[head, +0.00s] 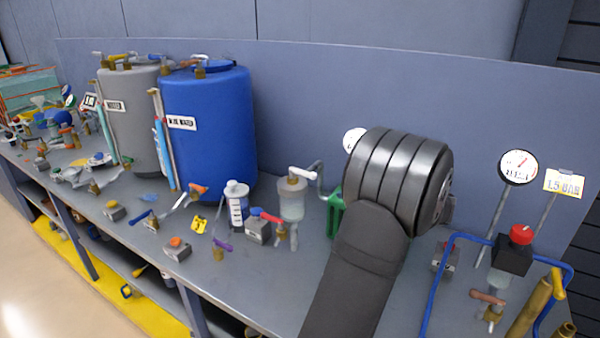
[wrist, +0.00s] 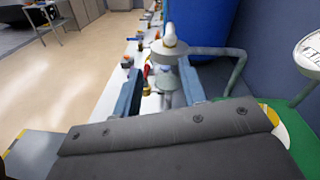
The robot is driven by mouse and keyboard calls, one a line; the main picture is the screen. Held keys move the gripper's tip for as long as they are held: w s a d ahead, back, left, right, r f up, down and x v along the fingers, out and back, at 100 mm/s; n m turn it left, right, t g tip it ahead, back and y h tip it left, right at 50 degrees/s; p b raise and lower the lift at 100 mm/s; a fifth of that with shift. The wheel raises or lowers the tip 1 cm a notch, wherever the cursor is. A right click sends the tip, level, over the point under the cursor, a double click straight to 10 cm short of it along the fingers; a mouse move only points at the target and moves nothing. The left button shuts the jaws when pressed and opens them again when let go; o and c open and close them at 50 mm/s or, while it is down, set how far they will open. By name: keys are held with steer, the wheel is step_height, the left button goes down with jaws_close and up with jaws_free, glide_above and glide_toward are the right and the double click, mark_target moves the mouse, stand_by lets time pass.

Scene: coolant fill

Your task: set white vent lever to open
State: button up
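The white vent lever (head: 302,173) sits on top of a small clear canister (head: 291,200) in the middle of the bench in the head view. It points right there, toward a bent grey pipe. In the wrist view the white lever (wrist: 169,36) stands straight ahead, on the pale round cap of the canister. My gripper (wrist: 160,80) is open, with its two blue-grey fingers apart and nothing seen held between them. The lever and cap appear just beyond the fingertips. I cannot tell the exact gap. In the head view my dark arm hides the gripper.
A grey pipe (wrist: 236,68) bends down right of the canister, near a green part (head: 335,210). A red-handled valve (head: 271,217) stands close left. The blue tank (head: 208,120) is behind. A gauge (head: 518,166) and blue hose (head: 432,285) stand at the right.

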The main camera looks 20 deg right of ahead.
mark_target(295, 170)
steer(key=shift+m+t, duration=0.6)
steer(key=shift+m, duration=0.1)
steer(key=x, duration=1.5)
steer(key=shift+w+d+f, duration=0.15)
steer(key=shift+w+f, duration=0.05)
steer(key=shift+w, duration=0.5)
steer(key=shift+c, duration=0.2)
jaws_close()
